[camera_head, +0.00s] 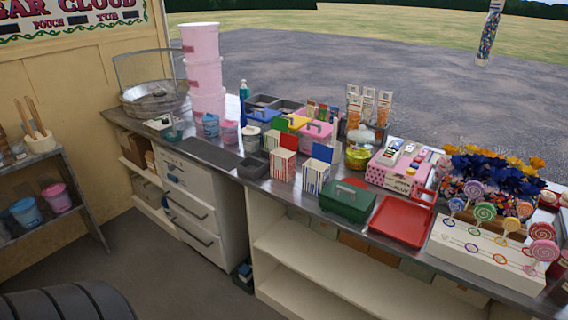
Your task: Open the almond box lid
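I cannot tell for sure which container is the almond box; no label reads as almond. A green box (346,202) with its lid shut and a small handle on top stands at the counter's front edge, right of the middle. Two striped boxes, one with a red flap (286,142) and one with a blue flap (322,154), stand left of it with their flaps raised. A pink lidded box (317,131) with a handle sits behind them. Neither of my grippers is in view.
A red open tray (400,222) lies right of the green box. A white lollipop stand (487,252) is at the right end. Stacked pink tubs (204,75) and a metal bowl (154,100) stand at the left. A dark mat (201,153) lies bare on the counter.

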